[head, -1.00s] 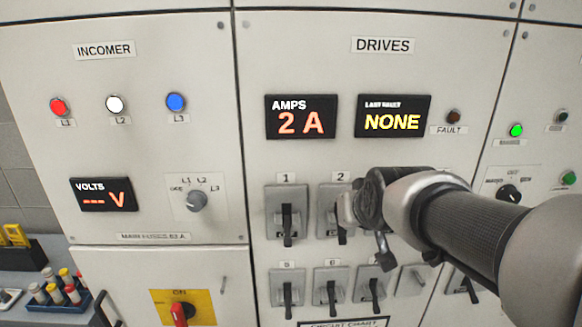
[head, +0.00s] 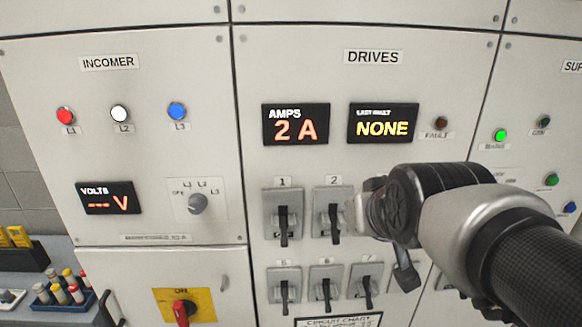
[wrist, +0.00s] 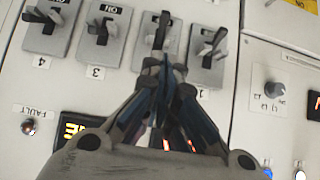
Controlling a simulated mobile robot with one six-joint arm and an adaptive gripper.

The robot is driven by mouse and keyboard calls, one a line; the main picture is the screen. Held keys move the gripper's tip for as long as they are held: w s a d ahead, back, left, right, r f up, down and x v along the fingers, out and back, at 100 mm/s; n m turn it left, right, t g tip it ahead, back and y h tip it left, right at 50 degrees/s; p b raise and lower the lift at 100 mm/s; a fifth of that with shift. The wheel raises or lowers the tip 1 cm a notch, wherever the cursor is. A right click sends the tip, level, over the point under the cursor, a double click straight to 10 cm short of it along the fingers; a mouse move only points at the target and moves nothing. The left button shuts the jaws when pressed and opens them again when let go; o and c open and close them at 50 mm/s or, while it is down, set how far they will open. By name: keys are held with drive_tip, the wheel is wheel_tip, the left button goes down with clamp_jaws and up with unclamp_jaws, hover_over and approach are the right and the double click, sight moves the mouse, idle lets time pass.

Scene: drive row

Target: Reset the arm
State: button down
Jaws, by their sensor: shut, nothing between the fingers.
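My gripper (head: 362,212) is in front of the DRIVES panel, just right of switch 2 (head: 334,222) in the head view. In the wrist view, which is upside down, its fingers (wrist: 163,66) are shut and empty, with the tips over the lower part of switch 2 (wrist: 160,30). I cannot tell whether they touch it. Switch 1 (head: 283,220) is clear of the gripper, its black lever hanging down. Switch 3 (wrist: 103,38) and switch 4 (wrist: 46,28) show in the wrist view; in the head view my arm hides them.
Lower switches, including 5 (head: 284,286) and 6 (head: 326,284), sit below. The AMPS display (head: 296,124) reads 2 A and the last-fault display (head: 383,123) reads NONE. A red handle (head: 182,312) on a yellow plate is lower left. A tube rack (head: 62,294) stands on the left bench.

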drive_tip(key=shift+s+r, duration=0.3)
drive_tip(key=shift+s, duration=0.6)
drive_tip(key=s+f+g+b, duration=0.5)
drive_tip(key=s+f+b, duration=0.3)
drive_tip(key=s+f, duration=1)
wheel_tip(320, 180, down, 2)
drive_tip(key=shift+s+f, duration=0.2)
